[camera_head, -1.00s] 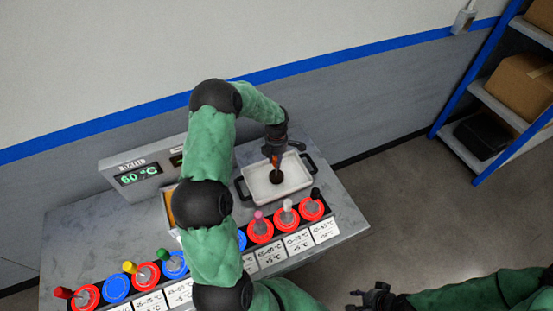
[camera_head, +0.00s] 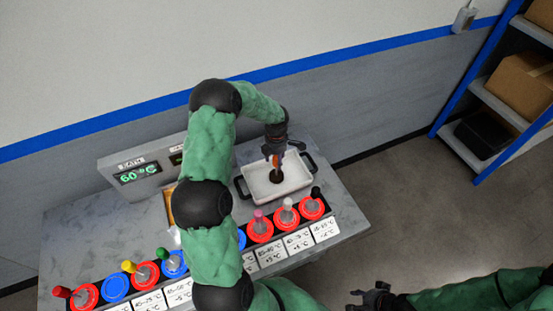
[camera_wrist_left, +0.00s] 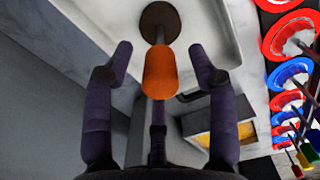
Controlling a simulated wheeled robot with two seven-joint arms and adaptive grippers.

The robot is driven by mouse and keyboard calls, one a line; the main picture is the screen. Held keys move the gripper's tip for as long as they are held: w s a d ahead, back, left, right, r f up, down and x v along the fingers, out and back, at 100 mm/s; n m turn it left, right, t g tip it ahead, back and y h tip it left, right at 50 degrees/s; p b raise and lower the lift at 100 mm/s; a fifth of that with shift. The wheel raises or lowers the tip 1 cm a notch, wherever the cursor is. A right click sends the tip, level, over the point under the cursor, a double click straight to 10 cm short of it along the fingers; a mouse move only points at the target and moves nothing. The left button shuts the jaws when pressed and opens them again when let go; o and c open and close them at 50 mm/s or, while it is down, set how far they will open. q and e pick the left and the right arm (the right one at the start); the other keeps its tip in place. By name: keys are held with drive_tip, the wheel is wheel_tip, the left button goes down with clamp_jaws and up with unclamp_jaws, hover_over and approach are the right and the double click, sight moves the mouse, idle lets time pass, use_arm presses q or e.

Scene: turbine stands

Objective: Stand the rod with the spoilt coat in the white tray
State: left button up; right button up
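The white tray (camera_head: 298,184) with dark handles sits at the right back of the bench. A rod with an orange top (camera_head: 276,161) and a round dark foot (camera_head: 276,177) stands upright in it. My left gripper (camera_head: 278,152) is above the tray, around the rod's top. In the left wrist view its two fingers (camera_wrist_left: 164,62) are spread, with a gap on each side of the orange top (camera_wrist_left: 161,72); the dark foot (camera_wrist_left: 159,20) rests on the tray floor. Any spoilt coat is not clear. My right gripper (camera_head: 368,298) is at the bottom edge, away from the bench; its fingers are unclear.
A row of red and blue round stands (camera_head: 260,229) with coloured-topped rods and temperature cards runs along the bench front. A display (camera_head: 139,176) reading 60 °C stands at the back, near a yellow-lit box (camera_wrist_left: 220,133). Shelves with boxes (camera_head: 520,82) stand far right.

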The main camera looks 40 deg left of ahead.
use_arm(q)
drive_tip(key=shift+o, duration=0.8)
drive_tip(key=shift+r+p, duration=1.15)
drive_tip(key=shift+r, duration=2.35)
